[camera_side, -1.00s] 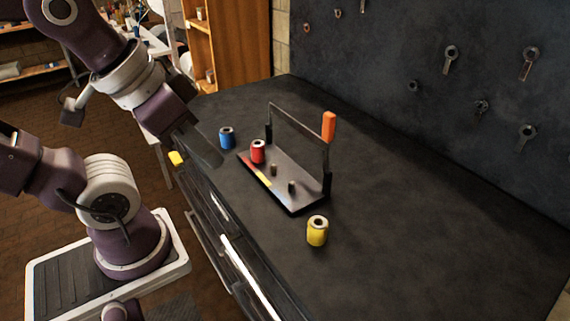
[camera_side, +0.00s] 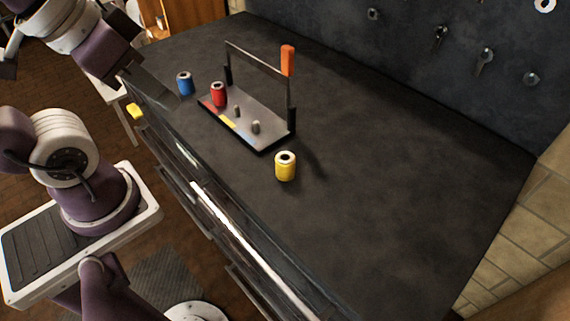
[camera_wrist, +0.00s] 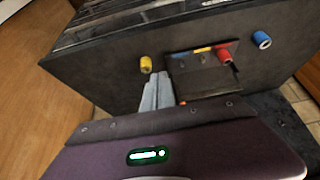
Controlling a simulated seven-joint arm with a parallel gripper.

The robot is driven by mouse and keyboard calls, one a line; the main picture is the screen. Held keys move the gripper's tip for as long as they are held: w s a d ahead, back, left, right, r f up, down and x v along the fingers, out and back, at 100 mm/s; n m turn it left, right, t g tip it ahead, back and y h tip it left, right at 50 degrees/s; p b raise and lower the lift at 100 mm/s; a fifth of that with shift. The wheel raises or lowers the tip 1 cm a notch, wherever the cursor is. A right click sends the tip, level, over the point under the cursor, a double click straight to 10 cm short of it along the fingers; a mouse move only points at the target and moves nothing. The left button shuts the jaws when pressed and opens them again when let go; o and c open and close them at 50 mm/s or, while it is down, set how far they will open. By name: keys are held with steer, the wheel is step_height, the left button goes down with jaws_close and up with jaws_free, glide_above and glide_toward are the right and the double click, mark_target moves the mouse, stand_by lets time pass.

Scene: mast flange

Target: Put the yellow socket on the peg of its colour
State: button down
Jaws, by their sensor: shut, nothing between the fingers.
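The yellow socket (camera_side: 285,166) stands upright on the dark bench, just off the right end of the peg rack (camera_side: 262,146). It also shows in the wrist view (camera_wrist: 146,64). The rack has two bare pegs, a middle one (camera_side: 237,111) and a right one (camera_side: 256,127). A yellow patch (camera_side: 229,122) on its front strip lies by the middle peg. The red socket (camera_side: 218,94) sits at the rack's left end. My gripper (camera_wrist: 157,78) is shut and empty. In the side view it hangs near the bench's left edge, apart from the sockets.
The blue socket (camera_side: 185,83) stands on the bench left of the rack. A frame with a bar and an orange grip (camera_side: 288,60) rises along the rack's back. The bench right of the yellow socket is clear. A wall panel with hanging tools (camera_side: 440,38) stands behind.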

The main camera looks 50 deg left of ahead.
steer(key=c, duration=0.9)
jaws_free()
steer(key=n+g, duration=0.6)
steer(key=n, duration=0.6)
glide_above(285, 160)
step_height(285, 160, down, 14)
steer(key=f, duration=0.7)
steer(key=shift+s+d+f, duration=0.2)
steer(key=shift+s+d, duration=0.1)
steer(key=shift+d, duration=0.1)
